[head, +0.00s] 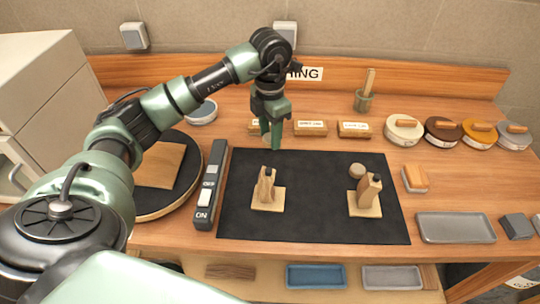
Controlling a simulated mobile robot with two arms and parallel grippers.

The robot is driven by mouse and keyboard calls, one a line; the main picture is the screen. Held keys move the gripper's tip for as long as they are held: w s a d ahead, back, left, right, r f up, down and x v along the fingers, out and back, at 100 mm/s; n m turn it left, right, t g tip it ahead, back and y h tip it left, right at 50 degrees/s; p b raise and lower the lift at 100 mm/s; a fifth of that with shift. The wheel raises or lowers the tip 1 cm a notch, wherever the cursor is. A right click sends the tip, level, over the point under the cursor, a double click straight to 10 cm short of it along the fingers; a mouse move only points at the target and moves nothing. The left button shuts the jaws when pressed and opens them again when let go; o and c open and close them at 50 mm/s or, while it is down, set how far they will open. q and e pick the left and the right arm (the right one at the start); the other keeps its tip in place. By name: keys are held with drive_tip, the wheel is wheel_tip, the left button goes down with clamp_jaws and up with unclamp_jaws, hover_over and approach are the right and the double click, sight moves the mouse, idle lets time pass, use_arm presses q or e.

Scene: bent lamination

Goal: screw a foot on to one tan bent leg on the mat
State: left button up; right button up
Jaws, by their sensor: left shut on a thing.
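My left gripper (271,138) points down above the table, behind the black mat (312,220) and in front of the leftmost labelled box. It is shut on a small pale thing that its fingers mostly hide, so I cannot tell what it is. One tan bent leg (265,188) stands on a square wooden base at the mat's left middle. A second, darker tan bent leg (367,190) with a dark tip stands on a similar base at the right. A round grey-beige piece (357,170) sits just behind the second leg. My right gripper is out of view.
Labelled boxes (311,128) line the back. Several round tins (404,130) stand at the back right. A grey tray (455,228) and a sponge-like block (414,178) lie right of the mat. A switch bar (210,185) borders its left. The mat's centre is clear.

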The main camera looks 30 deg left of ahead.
use_arm(q)
wheel_tip(320, 180, up, 10)
drive_tip(key=shift+f, duration=0.2)
drive_tip(key=shift+f, duration=0.1)
